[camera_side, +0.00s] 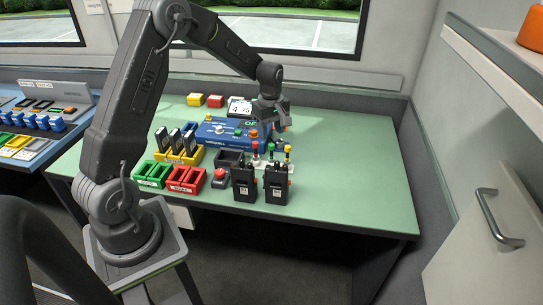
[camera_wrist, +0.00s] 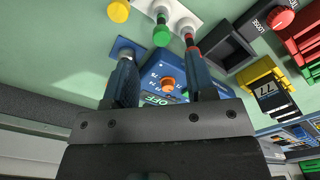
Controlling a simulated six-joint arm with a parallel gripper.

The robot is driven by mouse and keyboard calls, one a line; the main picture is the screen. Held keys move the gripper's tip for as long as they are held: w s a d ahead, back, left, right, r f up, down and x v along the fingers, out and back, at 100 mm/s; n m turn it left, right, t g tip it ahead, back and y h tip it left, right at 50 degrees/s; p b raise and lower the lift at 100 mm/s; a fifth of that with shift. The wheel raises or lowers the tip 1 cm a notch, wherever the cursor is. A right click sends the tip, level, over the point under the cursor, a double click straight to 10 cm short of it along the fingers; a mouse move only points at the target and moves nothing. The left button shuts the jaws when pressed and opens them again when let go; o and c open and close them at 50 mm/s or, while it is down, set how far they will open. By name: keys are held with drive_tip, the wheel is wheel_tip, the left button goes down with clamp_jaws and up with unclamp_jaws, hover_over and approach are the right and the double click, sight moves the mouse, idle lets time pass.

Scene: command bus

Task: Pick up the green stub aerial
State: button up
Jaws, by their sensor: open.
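The green stub aerial (camera_wrist: 161,36) stands on a white plate in the wrist view, its round green top just beyond and between my fingertips. A red-topped aerial (camera_wrist: 187,28) is to its right, close to my right finger, and a yellow-topped one (camera_wrist: 118,11) is to its left. In the side view the row of aerials (camera_side: 271,148) stands in front of the blue console; the small tops are hard to tell apart. My gripper (camera_side: 268,112) is above and behind that row, over the console. In the wrist view my gripper (camera_wrist: 159,62) is open, with nothing held between the fingers.
The blue console (camera_side: 215,132) with knobs lies under my gripper. Two black radios (camera_side: 262,181) stand in front of the aerials. Red trays (camera_side: 186,180), green trays (camera_side: 153,174) and a yellow rack (camera_side: 181,156) are to the left. The green desk's right side (camera_side: 355,175) is clear.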

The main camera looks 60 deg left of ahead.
sight(272, 145)
drive_tip(key=shift+s+d+f, duration=0.1)
drive_tip(key=shift+d+f, duration=0.05)
drive_tip(key=shift+f, duration=0.9)
drive_tip(key=shift+s+d+f, duration=0.1)
drive_tip(key=shift+d+f, duration=0.05)
drive_tip(key=shift+f, duration=0.85)
drive_tip(key=shift+d+f, duration=0.15)
drive_tip(key=shift+f, duration=0.9)
clamp_jaws()
wheel_tip(272, 145, up, 10)
drive_tip(key=shift+r, duration=0.1)
